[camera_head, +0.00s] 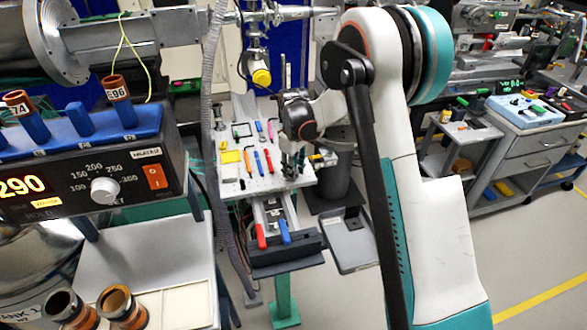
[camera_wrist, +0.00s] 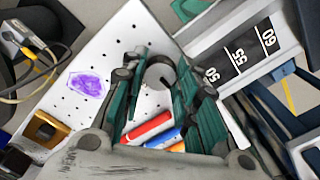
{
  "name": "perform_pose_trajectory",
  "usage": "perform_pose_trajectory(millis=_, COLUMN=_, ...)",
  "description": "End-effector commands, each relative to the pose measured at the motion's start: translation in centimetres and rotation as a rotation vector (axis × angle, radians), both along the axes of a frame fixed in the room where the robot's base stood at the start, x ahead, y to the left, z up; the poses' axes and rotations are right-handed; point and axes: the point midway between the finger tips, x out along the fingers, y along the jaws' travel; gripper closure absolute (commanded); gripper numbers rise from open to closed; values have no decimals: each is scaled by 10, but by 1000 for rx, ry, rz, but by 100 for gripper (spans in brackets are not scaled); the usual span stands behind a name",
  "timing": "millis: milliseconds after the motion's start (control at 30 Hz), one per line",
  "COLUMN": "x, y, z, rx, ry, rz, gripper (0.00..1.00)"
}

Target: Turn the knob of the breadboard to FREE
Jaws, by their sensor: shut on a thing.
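The white breadboard (camera_head: 235,178) with its grid of holes stands in the middle of the head view, and it fills much of the wrist view (camera_wrist: 110,50). My gripper (camera_head: 292,172) is low over its right side. In the wrist view my gripper's teal fingers (camera_wrist: 160,85) are on either side of a small round grey part with a curved dark edge, which I take for the knob (camera_wrist: 160,72). The fingers hide much of it. No FREE mark or pointer can be read in either view.
Several coloured tools (camera_head: 257,160) lie on the breadboard, and a red-handled one (camera_wrist: 147,129) shows below the fingers. A scale with black number plates (camera_wrist: 238,65) is close on the right. A control box (camera_head: 100,185) stands at the left. Open floor (camera_head: 510,240) lies at the right.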

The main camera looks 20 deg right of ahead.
Motion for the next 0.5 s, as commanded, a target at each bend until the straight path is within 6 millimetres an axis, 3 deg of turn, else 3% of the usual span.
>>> perform_pose_trajectory(millis=100, x=0, y=0, z=0, rx=0, ry=0, rz=0, gripper=96)
perform_pose_trajectory(millis=133, x=0, y=0, z=0, rx=0, ry=0, rz=0, gripper=67)
perform_pose_trajectory(millis=200, x=0, y=0, z=0, rx=0, ry=0, rz=0, gripper=52)
perform_pose_trajectory(millis=500, x=0, y=0, z=0, rx=0, ry=0, rz=-1, gripper=52)
